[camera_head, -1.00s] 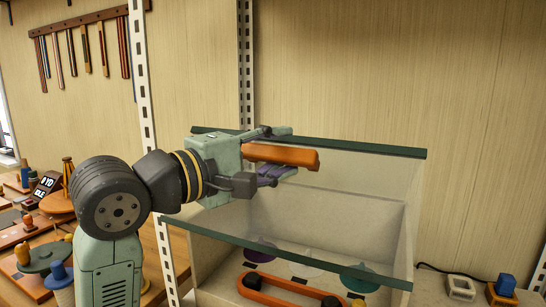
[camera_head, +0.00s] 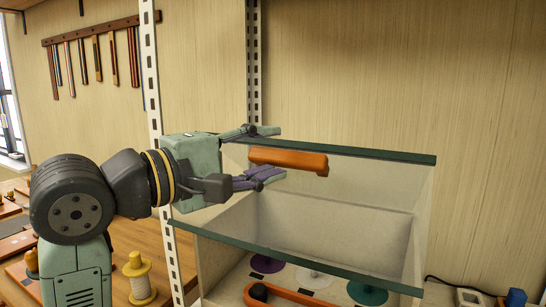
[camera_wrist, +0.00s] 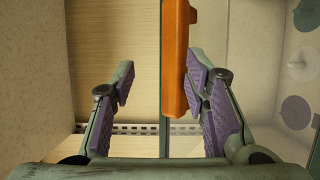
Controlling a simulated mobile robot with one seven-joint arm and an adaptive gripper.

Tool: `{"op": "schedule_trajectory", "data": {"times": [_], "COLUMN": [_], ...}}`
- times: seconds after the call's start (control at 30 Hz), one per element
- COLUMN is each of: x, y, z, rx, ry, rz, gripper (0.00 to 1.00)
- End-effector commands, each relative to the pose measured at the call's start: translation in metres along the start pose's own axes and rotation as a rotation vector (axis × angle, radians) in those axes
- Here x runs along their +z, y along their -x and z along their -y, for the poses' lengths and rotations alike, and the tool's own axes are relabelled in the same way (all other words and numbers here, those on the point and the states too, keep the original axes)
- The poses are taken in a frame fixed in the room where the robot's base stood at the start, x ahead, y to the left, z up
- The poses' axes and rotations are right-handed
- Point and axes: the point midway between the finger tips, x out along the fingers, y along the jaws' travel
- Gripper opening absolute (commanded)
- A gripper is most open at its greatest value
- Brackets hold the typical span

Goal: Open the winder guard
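The winder guard is a clear panel with a dark green upper strip (camera_head: 380,154) and a lower front strip (camera_head: 320,269), over a pale box. Its orange bar handle (camera_head: 300,163) lies just below the upper strip. My gripper (camera_head: 264,153) is open at the handle's left end, fingers pointing right. In the wrist view, the handle (camera_wrist: 175,60) lies right of the middle of my open gripper (camera_wrist: 158,72), close to or touching the right finger; a wide gap separates it from the left finger. I cannot tell the guard's exact angle.
Inside the box are purple (camera_head: 266,263), white and teal (camera_head: 367,292) discs and an orange belt (camera_head: 290,297). A slotted white post (camera_head: 153,80) stands behind my arm. A bench with spools (camera_head: 139,278) is at the left. A blue-topped block (camera_head: 516,298) is at the lower right.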

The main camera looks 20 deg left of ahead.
Motion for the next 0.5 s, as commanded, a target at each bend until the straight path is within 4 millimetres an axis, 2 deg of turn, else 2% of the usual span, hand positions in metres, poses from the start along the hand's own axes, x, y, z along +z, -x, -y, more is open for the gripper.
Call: {"op": "schedule_trajectory", "data": {"times": [0.5], "x": [-0.003], "y": [0.03], "z": [-0.021], "rx": [-0.001], "ry": [0.0], "rz": [0.0], "gripper": [0.42]}}
